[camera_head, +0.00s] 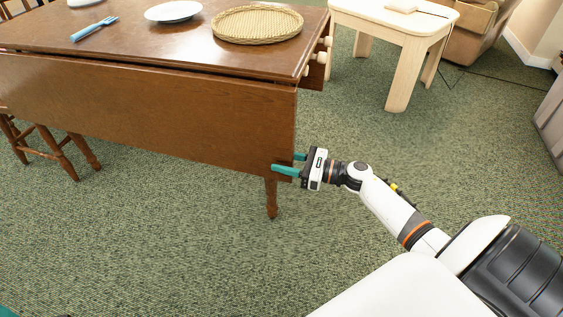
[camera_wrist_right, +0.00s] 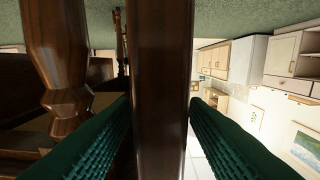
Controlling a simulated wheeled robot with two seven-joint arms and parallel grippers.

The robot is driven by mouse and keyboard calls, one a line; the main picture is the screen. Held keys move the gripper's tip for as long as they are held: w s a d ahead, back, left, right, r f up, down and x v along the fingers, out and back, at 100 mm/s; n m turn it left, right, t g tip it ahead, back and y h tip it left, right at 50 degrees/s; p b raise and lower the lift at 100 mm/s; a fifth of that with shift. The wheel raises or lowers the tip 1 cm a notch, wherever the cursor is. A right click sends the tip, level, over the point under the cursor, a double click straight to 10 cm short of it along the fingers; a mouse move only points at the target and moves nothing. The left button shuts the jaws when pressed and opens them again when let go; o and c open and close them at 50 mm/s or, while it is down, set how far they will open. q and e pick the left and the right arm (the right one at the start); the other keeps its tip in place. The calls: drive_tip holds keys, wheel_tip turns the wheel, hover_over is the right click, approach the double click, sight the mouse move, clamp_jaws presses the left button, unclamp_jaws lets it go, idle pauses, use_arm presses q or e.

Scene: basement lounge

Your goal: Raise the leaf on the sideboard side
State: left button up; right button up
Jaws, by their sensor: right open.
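The drop-leaf table (camera_head: 130,38) is dark brown wood. Its near leaf (camera_head: 150,110) hangs down from the top's long edge. My right gripper (camera_head: 287,163) is at the leaf's lower right corner. Its teal fingers are open, one on each side of the leaf. In the right wrist view the leaf's edge (camera_wrist_right: 160,85) stands between the two green fingers (camera_wrist_right: 160,140); I cannot tell if either finger touches it. A turned table leg (camera_wrist_right: 62,60) shows to the left. Only a teal scrap of what seems to be my left gripper (camera_head: 6,312) shows at the bottom left corner.
On the tabletop are a woven tray (camera_head: 257,25), a white plate (camera_head: 173,11) and a blue fork (camera_head: 94,29). A pale side table (camera_head: 400,28) stands at the back. A wooden chair (camera_head: 55,150) is at the left. The green carpet in front is clear.

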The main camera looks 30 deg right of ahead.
drive_tip(key=shift+w+a, duration=0.35)
drive_tip(key=shift+w, duration=0.05)
clamp_jaws()
drive_tip(key=shift+s, duration=0.1)
